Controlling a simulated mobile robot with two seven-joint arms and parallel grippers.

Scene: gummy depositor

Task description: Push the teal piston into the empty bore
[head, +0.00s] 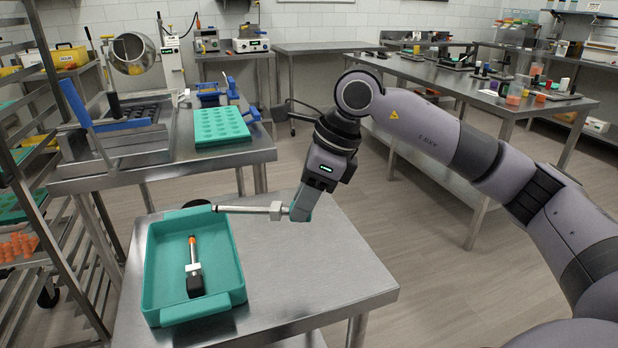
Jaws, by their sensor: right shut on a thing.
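My right gripper (302,206) is shut on the teal piston (245,210), a slim silver rod with a white block near the jaws. The piston lies about level above the steel table and its free end points left, over the rim of the teal tray (236,264). The end in the jaws is mostly hidden. The depositor (128,128), with blue bars and a black plate, stands on the bench at the left, apart from the piston. Its bores are too small to tell which is empty. My left gripper is not in view.
An orange-tipped piston (194,262) with a white block and black end lies in the tray. A teal mould (221,126) lies on the bench right of the depositor. A wire rack (62,160) stands at the far left. The near table's right side (330,265) is clear.

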